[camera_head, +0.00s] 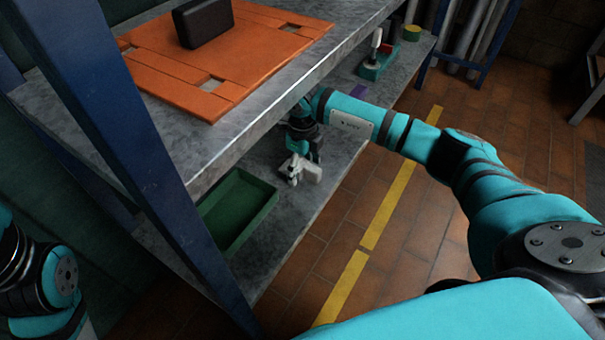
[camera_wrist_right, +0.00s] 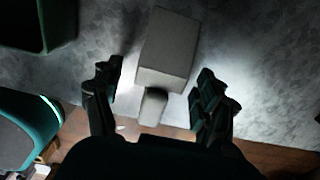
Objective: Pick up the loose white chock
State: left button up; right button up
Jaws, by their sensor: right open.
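The loose white chock (camera_head: 311,172) sits on the grey lower shelf, right of a green tray. In the right wrist view the chock (camera_wrist_right: 168,50) is a pale block with a short round stub pointing toward my gripper. My right gripper (camera_wrist_right: 160,80) is open, with one finger on each side of the stub and the chock's near end. A gap shows between the fingers and the chock. In the head view my right gripper (camera_head: 303,150) is at the chock, partly hidden by its own wrist. My left arm shows at the lower left, but its gripper is out of view.
The green tray (camera_head: 262,207) looks empty; its corner shows in the wrist view (camera_wrist_right: 70,25). The upper shelf (camera_head: 262,100) overhangs close by, bearing an orange panel (camera_head: 150,72) and a black block (camera_head: 205,20). A blue post (camera_head: 150,180) stands in front. A green-and-red holder (camera_head: 375,65) stands farther back.

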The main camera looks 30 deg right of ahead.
jog(key=c, duration=1.3)
